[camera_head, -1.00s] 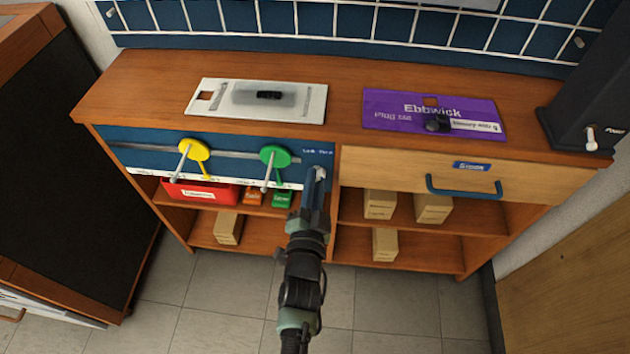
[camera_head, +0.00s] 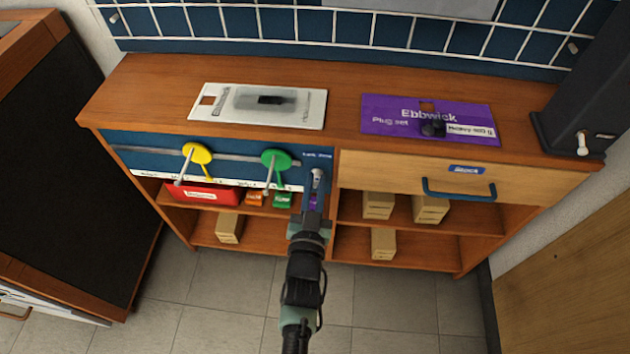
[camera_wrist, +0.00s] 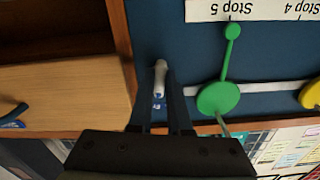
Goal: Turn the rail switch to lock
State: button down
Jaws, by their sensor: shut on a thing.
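The rail switch (camera_head: 317,179) is a small pale lever at the right end of the blue rail panel (camera_head: 228,177), below a small white label. In the wrist view the switch (camera_wrist: 160,78) is a whitish upright lever between the fingertips. My gripper (camera_head: 314,190) is at the panel's right end, and its fingers (camera_wrist: 160,98) are closed around the switch. The fingers hide part of the switch. The label is too small to read. The green slider (camera_head: 275,160) is just left of the switch, and the yellow slider (camera_head: 197,154) is further left on the rail.
A wooden drawer (camera_head: 400,176) with a blue handle (camera_head: 459,189) is right of the panel. Below the panel, a red bin (camera_head: 200,194) and small boxes stand on shelves. A purple sheet (camera_head: 395,114) and a white plate (camera_head: 222,108) lie on top. The floor in front is clear.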

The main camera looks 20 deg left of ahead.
jog(key=n+p, duration=0.1)
jog(key=n, duration=0.4)
jog(key=shift+n, duration=0.3)
jog(key=n, duration=0.5)
dwell(0.4)
jog(key=c, duration=0.9)
grip_release()
jog(key=shift+o, duration=0.2)
jog(key=p+v, duration=0.3)
jog(key=v, duration=1)
